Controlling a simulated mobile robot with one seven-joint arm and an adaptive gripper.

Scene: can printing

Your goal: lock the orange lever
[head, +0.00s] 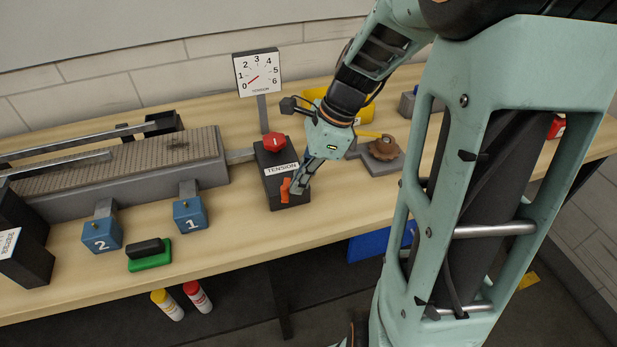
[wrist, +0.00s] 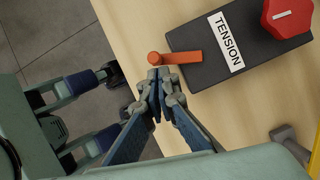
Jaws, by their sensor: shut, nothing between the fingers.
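The orange lever (head: 285,190) stands on the front part of the dark TENSION box (head: 270,160). In the wrist view the orange lever (wrist: 176,58) runs from the box's end towards my fingertips, with its round end at the left. My gripper (head: 300,188) is shut and empty, beside the lever on its right in the head view. In the wrist view the fingertips of my gripper (wrist: 158,76) are right at the lever's round end; I cannot tell whether they touch it. A red knob (head: 275,140) sits on the box's rear part, also in the wrist view (wrist: 287,14).
A tension dial (head: 257,75) stands behind the box. Blue blocks 1 (head: 190,213) and 2 (head: 102,234) and a green-based block (head: 149,260) are at the left. A brown knobbed wheel (head: 384,149) is at the right. The table in front of the box is clear.

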